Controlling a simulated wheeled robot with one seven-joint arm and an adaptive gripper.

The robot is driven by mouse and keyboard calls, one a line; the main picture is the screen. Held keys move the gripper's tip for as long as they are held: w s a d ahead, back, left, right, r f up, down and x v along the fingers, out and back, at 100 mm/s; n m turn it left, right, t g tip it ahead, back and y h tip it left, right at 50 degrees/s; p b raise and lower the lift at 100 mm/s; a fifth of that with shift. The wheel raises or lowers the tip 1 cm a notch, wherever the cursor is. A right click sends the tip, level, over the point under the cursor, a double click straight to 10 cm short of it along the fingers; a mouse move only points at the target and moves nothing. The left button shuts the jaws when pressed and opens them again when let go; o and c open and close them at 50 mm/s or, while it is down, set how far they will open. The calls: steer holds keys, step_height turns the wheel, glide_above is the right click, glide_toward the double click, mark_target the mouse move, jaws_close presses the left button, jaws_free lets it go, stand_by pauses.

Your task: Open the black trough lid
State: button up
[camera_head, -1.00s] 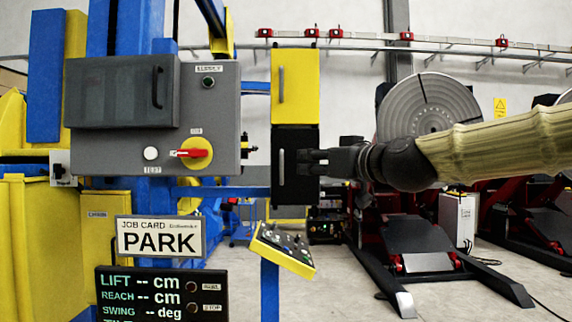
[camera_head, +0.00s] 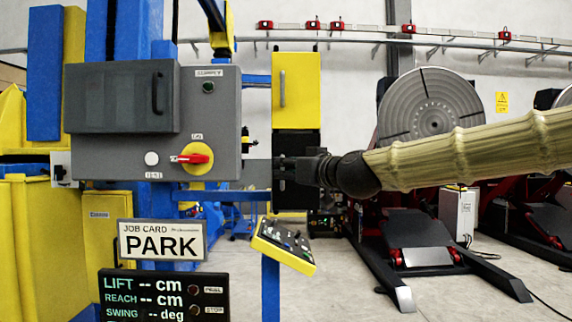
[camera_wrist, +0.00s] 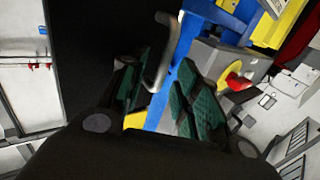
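The black trough lid (camera_head: 296,143) is the dark upright panel below a yellow panel. It looks closed. In the wrist view its black face (camera_wrist: 95,40) fills the upper left, and a bent pale metal handle (camera_wrist: 163,55) stands off it. My gripper (camera_head: 282,168) is in front of the lid at handle height and hides most of the handle in the head view. In the wrist view my gripper (camera_wrist: 162,100) is open, with green pads on both sides of the handle's lower part. A gap shows, and I cannot tell whether either pad touches it.
The yellow panel (camera_head: 295,80) with its own handle is directly above. A grey cabinet (camera_head: 225,120) with a red-and-yellow switch (camera_head: 195,157) stands to the left. A tilted control panel (camera_head: 284,245) is below.

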steer(key=shift+w+a, duration=0.3)
steer(key=shift+w, duration=0.15)
steer(key=shift+d, duration=0.1)
jaws_close()
steer(key=shift+s+f, duration=0.1)
